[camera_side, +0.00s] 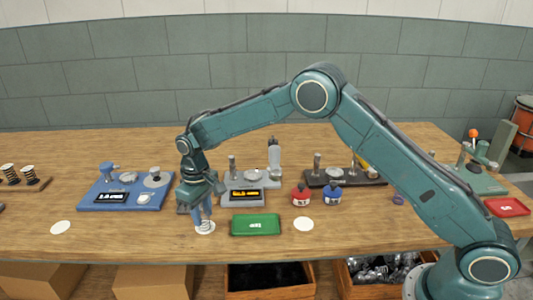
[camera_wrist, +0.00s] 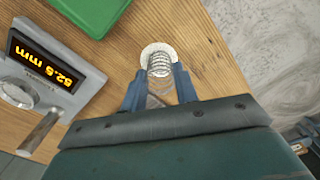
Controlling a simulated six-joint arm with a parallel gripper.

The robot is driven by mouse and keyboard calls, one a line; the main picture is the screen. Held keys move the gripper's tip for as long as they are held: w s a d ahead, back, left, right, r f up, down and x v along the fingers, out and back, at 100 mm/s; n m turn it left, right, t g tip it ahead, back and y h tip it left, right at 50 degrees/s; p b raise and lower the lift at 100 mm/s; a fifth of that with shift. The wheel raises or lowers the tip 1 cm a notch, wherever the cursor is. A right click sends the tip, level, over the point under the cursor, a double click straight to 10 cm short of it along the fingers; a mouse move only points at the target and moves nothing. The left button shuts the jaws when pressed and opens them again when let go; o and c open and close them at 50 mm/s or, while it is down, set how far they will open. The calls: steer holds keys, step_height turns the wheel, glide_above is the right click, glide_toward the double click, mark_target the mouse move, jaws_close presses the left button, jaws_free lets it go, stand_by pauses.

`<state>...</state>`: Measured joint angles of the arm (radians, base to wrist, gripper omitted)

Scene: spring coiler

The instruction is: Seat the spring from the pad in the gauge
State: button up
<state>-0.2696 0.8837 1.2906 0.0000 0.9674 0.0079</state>
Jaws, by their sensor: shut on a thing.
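The spring (camera_wrist: 158,66) stands upright on a round white pad (camera_wrist: 148,50) in the wrist view. My gripper (camera_wrist: 160,84) has its two blue fingers on either side of the spring, shut on it. In the side view, my gripper (camera_side: 202,216) points down over the white pad (camera_side: 205,228), and its fingers hide most of the spring. The grey gauge (camera_side: 250,197) with a lit orange display stands just behind and to the right of my gripper.
A green tray (camera_side: 255,225) lies right of my gripper, with another white pad (camera_side: 304,224) beyond it. A blue device (camera_side: 125,190) stands to the left. The table's front edge is close to the pads.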

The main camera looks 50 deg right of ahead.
steer(key=shift+r, duration=0.3)
steer(key=shift+r, duration=0.3)
steer(key=shift+r, duration=0.2)
stand_by(0.4)
steer(key=shift+r, duration=1.05)
steer(key=shift+d, duration=0.15)
steer(key=w+d+r, duration=0.2)
steer(key=d, duration=0.9)
steer(key=w+d+r, duration=0.3)
steer(key=d, duration=0.9)
steer(key=shift+d+r, duration=0.15)
steer(key=shift+r, duration=0.15)
